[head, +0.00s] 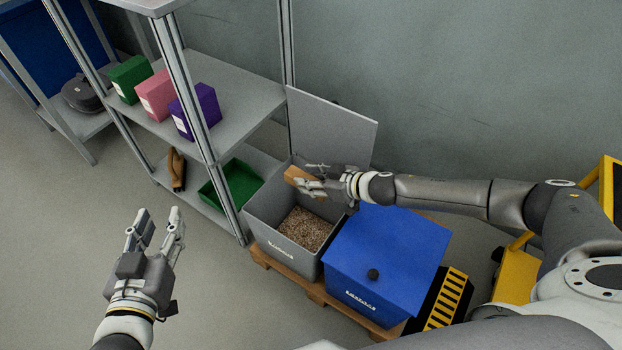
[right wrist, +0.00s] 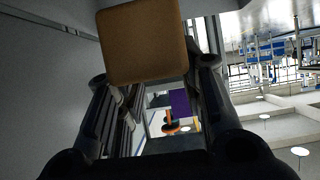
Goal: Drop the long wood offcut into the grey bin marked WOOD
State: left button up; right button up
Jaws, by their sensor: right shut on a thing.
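The wood offcut (head: 297,174) is a brown block held at the tip of my right gripper (head: 309,180). Its squared end fills the top of the right wrist view (right wrist: 145,42) between the fingers. My right gripper is shut on the offcut, above the back part of the grey bin (head: 279,248). The bin's lid (head: 336,127) stands open against the wall, and brown chips lie inside. The bin's front label is too small to read. My left gripper (head: 159,220) is open and empty over the floor at the left.
A blue bin (head: 385,255) with a shut lid stands right of the grey bin, both on a wooden pallet (head: 315,291). A shelf rack (head: 235,95) stands to the left, with coloured boxes and a green tray (head: 235,182). A yellow frame (head: 515,275) is at right. The front-left floor is clear.

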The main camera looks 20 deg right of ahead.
pick_arm(q)
jog(key=shift+w+d+r, duration=0.1)
jog(key=shift+r, duration=0.3)
pick_arm(e)
jog(key=o, duration=1.1)
jog(key=shift+d, duration=0.1)
jog(key=v, duration=1.2)
